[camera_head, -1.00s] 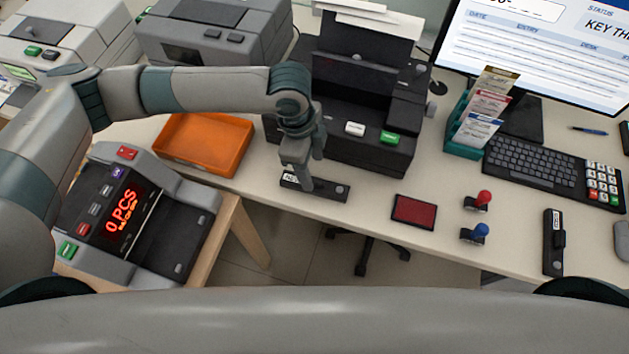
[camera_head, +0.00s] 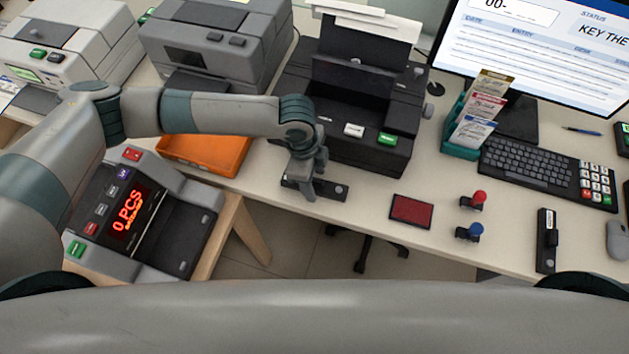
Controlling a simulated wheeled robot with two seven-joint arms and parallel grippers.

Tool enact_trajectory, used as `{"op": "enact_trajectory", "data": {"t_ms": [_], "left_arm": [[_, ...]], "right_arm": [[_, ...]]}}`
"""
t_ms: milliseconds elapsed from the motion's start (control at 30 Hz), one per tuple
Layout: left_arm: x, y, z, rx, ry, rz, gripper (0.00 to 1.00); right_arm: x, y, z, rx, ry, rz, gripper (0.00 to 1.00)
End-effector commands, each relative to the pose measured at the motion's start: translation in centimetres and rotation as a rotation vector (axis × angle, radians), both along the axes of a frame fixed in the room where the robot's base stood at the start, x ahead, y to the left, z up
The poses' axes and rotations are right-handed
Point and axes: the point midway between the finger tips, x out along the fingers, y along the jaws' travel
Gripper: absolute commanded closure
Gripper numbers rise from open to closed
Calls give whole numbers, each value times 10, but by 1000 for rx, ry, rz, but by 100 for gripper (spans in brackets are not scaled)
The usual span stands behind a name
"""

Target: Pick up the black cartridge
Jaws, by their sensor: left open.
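A flat black cartridge (camera_head: 332,191) lies on the counter near its front edge, in front of the black printer. It has a small round grey spot at its right end. My left gripper (camera_head: 311,188) is open and points down right at the cartridge's left-middle part, hiding some of it. I cannot tell whether the fingers touch it or straddle it. The cartridge appears to rest flat on the counter. My right gripper is out of view.
The black printer (camera_head: 352,130) stands close behind my left gripper. An orange tray (camera_head: 205,155) is to the left, and a banknote counter (camera_head: 135,215) sits lower left. A red ink pad (camera_head: 411,209), two stamps and a black stapler-like item (camera_head: 546,240) lie to the right.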

Motion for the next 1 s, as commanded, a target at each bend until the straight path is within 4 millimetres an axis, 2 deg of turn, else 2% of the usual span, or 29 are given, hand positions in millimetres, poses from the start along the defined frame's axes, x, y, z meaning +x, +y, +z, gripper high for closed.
{"op": "enact_trajectory", "data": {"t_ms": [500,567,700,1000], "left_arm": [[0,0,-3,0,0,0,47],[0,0,-3,0,0,0,59],[0,0,-3,0,0,0,92],[0,0,-3,0,-1,0,93]], "right_arm": [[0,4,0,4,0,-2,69],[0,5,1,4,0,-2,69],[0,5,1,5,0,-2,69],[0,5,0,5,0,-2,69]]}}
